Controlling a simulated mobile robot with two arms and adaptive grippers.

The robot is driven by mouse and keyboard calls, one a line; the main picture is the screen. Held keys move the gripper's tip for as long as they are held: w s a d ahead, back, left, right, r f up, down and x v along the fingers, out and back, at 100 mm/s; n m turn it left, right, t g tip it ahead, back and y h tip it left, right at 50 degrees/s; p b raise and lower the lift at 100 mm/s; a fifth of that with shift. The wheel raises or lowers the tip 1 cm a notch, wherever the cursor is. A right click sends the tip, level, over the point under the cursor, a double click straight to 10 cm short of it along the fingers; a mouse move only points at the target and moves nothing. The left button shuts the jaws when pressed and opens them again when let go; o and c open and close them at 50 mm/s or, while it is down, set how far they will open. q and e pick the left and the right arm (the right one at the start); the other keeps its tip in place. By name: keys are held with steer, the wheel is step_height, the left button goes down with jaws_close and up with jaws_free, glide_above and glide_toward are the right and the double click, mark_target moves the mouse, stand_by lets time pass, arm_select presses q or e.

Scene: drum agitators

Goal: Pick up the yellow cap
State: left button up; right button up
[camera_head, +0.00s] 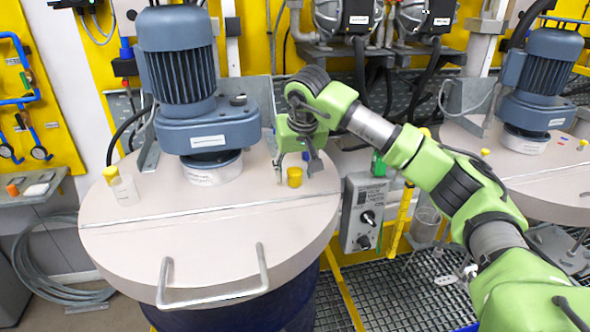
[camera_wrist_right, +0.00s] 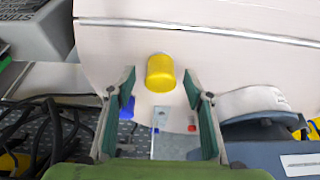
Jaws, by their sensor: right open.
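A small yellow cap (camera_head: 295,177) stands on the beige round lid (camera_head: 200,250) of a drum, right of the motor base. It also shows in the right wrist view (camera_wrist_right: 161,72). My right gripper (camera_head: 297,163) is just above and behind the cap, with its fingers pointing down. In the right wrist view, its two green-padded fingers (camera_wrist_right: 159,88) are apart, with the cap just beyond the tips and roughly centred between them. Nothing is held, and I cannot tell whether a finger touches the cap. My left gripper is not in view.
A blue-grey motor (camera_head: 180,70) rises from the lid beside my gripper. A clear bottle (camera_head: 125,190) with a yellow top stands at the lid's left. A metal handle (camera_head: 215,290) is at the front. A grey control box (camera_head: 364,212) sits right of the drum.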

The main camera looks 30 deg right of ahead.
steer(key=shift+w+f, duration=0.2)
steer(key=shift+f, duration=0.15)
steer(key=shift+s+r, duration=0.1)
steer(key=c, duration=0.9)
steer(key=shift+r, duration=0.1)
